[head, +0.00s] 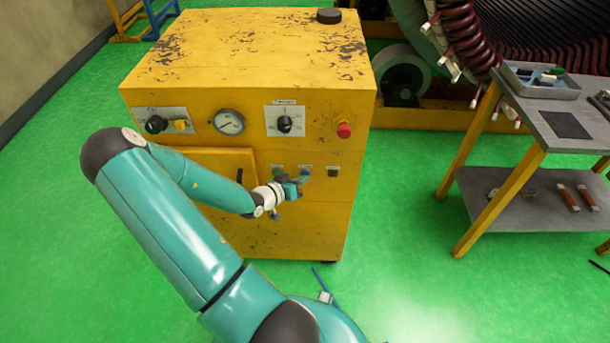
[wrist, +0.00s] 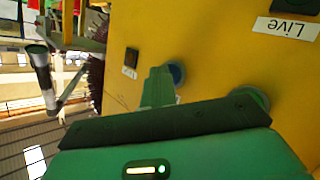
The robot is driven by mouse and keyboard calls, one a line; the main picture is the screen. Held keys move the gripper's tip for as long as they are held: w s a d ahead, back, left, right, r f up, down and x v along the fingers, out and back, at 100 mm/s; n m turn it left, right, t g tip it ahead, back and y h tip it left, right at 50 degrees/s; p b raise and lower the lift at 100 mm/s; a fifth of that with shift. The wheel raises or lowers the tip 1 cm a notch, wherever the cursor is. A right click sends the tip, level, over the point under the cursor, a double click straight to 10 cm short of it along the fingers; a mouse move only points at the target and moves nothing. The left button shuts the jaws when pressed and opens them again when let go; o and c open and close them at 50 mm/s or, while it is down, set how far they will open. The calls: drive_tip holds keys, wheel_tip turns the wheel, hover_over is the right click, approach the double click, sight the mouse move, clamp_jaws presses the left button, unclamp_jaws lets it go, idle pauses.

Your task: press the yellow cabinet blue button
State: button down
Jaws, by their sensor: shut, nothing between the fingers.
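The yellow cabinet (head: 250,55) stands in front of me in the head view, its front panel facing me. The blue button (wrist: 177,72) is round and shows in the wrist view right beside the tip of my gripper (wrist: 160,82). In the head view the blue button (head: 304,171) sits in the lower row of the panel, partly behind the fingers. My gripper (head: 300,181) is shut and empty, close against the panel. I cannot tell whether the fingertips touch the button. A greenish round button (wrist: 251,99) is next to it, partly hidden by my gripper.
A dark square control (head: 333,171) lies right of the blue button. Above are a red knob (head: 344,130), a rotary switch (head: 284,123) and a gauge (head: 229,122). A grey worktable (head: 556,125) stands at right. Green floor (head: 410,225) between is clear.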

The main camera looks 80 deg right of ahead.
drive_tip(key=shift+a, duration=0.15)
drive_tip(key=shift+s+a, duration=0.1)
drive_tip(key=shift+a, duration=0.55)
drive_tip(key=shift+s+a, duration=0.2)
drive_tip(key=shift+a, duration=0.6)
drive_tip(key=shift+s+a, duration=0.2)
drive_tip(key=shift+a, duration=0.65)
drive_tip(key=shift+s+a, duration=0.2)
drive_tip(key=shift+a, duration=0.6)
